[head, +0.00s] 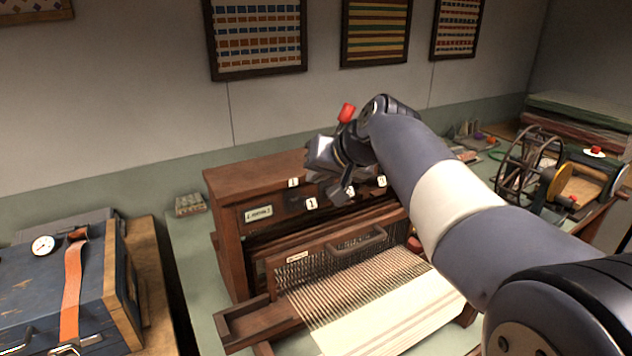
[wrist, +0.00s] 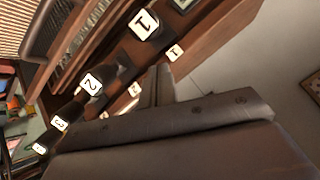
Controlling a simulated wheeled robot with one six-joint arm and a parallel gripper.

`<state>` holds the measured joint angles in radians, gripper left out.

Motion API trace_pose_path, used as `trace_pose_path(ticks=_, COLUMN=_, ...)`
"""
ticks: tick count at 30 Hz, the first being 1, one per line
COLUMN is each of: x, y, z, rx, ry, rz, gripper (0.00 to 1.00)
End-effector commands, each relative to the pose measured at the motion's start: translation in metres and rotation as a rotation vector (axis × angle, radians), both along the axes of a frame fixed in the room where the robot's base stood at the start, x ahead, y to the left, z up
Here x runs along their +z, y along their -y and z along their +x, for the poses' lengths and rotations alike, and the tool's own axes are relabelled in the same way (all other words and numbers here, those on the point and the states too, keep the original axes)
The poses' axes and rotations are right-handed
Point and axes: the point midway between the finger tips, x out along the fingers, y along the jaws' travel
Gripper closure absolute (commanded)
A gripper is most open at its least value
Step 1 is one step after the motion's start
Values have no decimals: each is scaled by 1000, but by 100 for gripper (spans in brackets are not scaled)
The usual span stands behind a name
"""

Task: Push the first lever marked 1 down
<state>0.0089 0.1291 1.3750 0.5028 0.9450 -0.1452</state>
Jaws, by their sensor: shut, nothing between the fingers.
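The lever marked 1 (head: 312,203) is the leftmost in a row on the front of the wooden loom. Its white tag also shows at the top of the wrist view (wrist: 144,24), on a dark lever end. The levers marked 2 (wrist: 92,84) and 3 (wrist: 60,122) follow along the row. My gripper (head: 338,194) is shut and empty. In the head view it appears just right of the lever marked 1, over the lever row, and partly covers the lever marked 2. I see no contact with the lever marked 1.
Small numbered tags, such as a 1 (wrist: 175,52), mark the loom body behind the levers. The loom's handled beater (head: 358,243) and striped warp lie in front. A blue case (head: 60,285) stands left, and a spinning wheel (head: 530,160) stands right.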

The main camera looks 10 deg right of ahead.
Motion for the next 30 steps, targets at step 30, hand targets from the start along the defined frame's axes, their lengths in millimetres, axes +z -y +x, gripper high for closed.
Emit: trace_pose_path(ticks=30, x=-22, y=-3, z=-15, rx=-1, ry=37, rz=15, gripper=100)
